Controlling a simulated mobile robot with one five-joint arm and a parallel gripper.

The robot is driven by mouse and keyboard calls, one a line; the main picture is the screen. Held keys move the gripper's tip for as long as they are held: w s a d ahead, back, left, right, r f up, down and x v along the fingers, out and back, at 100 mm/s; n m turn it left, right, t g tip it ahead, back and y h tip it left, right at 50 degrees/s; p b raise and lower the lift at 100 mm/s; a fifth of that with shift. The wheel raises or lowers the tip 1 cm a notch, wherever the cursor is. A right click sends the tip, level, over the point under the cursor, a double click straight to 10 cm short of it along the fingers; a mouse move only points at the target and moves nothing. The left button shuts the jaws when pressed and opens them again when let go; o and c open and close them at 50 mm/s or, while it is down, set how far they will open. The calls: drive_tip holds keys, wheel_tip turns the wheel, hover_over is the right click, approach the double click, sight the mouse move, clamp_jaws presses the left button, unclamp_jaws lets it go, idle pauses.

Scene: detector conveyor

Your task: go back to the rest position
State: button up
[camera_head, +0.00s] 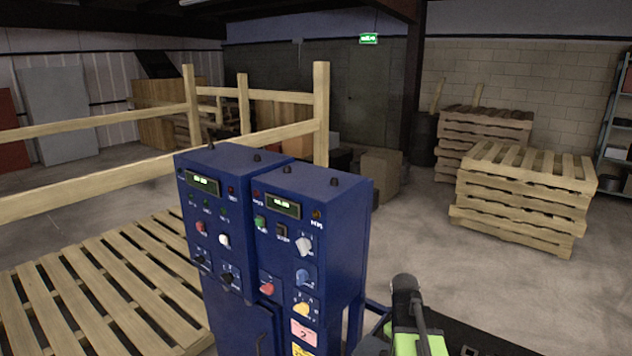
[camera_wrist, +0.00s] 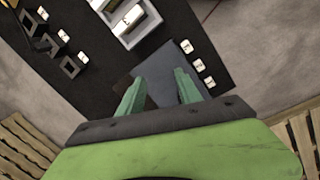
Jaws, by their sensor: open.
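My gripper (camera_wrist: 160,92) shows in the wrist view with its two pale green fingers apart and nothing between them. It hangs above a dark surface, and a grey-blue flat patch (camera_wrist: 168,68) lies beyond the fingertips. In the head view the green and black part of my arm (camera_head: 405,325) is at the bottom, right of the blue control cabinets (camera_head: 310,230). The fingers are not visible in the head view.
Several small white-topped pieces (camera_wrist: 197,65) and a white tray-like object (camera_wrist: 130,18) lie on the dark surface (camera_wrist: 90,85). Wooden pallets are stacked (camera_head: 525,190) at the right. A wooden railing (camera_head: 100,180) stands at the left. Open concrete floor (camera_head: 480,280) lies at the right.

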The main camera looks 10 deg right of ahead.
drive_tip(key=a+m+y, duration=0.1)
drive_tip(key=a+m, duration=0.1)
drive_tip(key=a, duration=2.2)
drive_tip(key=shift+s+a+m+y, duration=0.2)
drive_tip(key=shift+m+y, duration=0.1)
drive_tip(key=shift+m, duration=0.1)
drive_tip(key=shift+d+f, duration=0.1)
drive_tip(key=shift+c, duration=0.5)
